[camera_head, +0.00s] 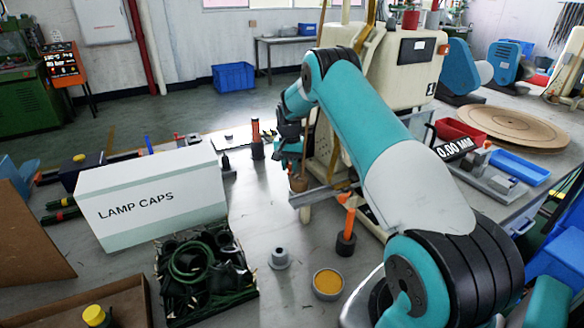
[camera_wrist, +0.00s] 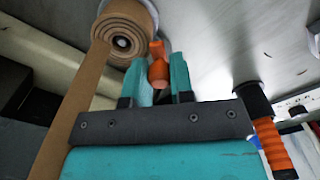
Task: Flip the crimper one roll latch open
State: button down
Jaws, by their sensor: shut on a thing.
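The crimper one (camera_head: 400,70) is the cream machine marked 1 behind my arm in the head view. In the wrist view, a small orange piece (camera_wrist: 158,72), which looks like the roll latch, is between the two teal fingertips of my gripper (camera_wrist: 163,80). My gripper is shut on it. In the head view my gripper (camera_head: 289,148) is at the left side of the machine, pointing down, and the latch there is hidden or too small to make out. A brown coiled strip (camera_wrist: 122,42) lies beside the left finger in the wrist view.
A black-and-orange handle (camera_wrist: 270,140) is close to the right of my gripper in the wrist view. A LAMP CAPS box (camera_head: 150,200), a dark bin of green parts (camera_head: 205,265), an orange-handled tool (camera_head: 347,228) and a yellow-filled cup (camera_head: 328,284) stand on the bench.

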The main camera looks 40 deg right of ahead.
jog(key=m, duration=0.2)
jog(key=w+m+b, duration=0.1)
jog(key=m, duration=0.1)
jog(key=shift+a+m, duration=0.2)
jog(key=shift+m, duration=0.1)
jog(key=shift+w+m+b, duration=0.2)
jog(key=shift+m, duration=0.95)
jog(key=shift+w+m+b, duration=0.2)
jog(key=shift+m, duration=0.95)
jog(key=c, duration=1)
grip_release()
jog(key=shift+r, duration=0.1)
notch_tip(320, 180, up, 17)
jog(key=shift+r+b, duration=0.1)
jog(key=shift+b, duration=0.35)
